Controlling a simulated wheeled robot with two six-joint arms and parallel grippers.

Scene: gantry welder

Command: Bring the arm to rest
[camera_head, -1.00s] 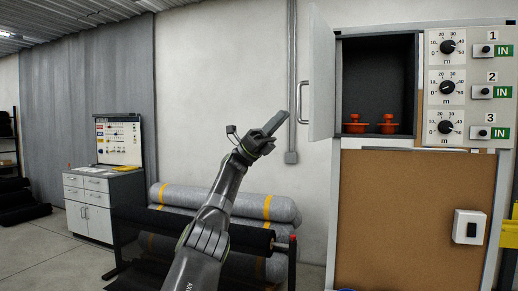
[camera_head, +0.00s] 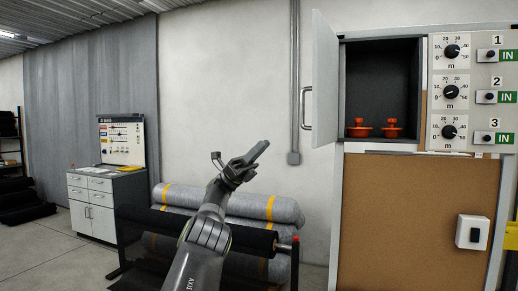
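My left arm rises from the bottom centre of the head view. Its gripper (camera_head: 252,160) points up and to the right, in front of the wall and above the grey rolls. I see it from the side, so the gap between its fingers cannot be made out, and nothing shows in it. It is apart from the open cabinet door to its right. My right gripper is not in view.
A cabinet (camera_head: 382,90) stands open at the right, its door (camera_head: 325,80) swung left, with two orange-red objects (camera_head: 376,129) inside. Dials (camera_head: 450,92) line its right. Grey rolls (camera_head: 285,208) lie on a rack behind my arm. A drawer unit (camera_head: 92,200) stands left.

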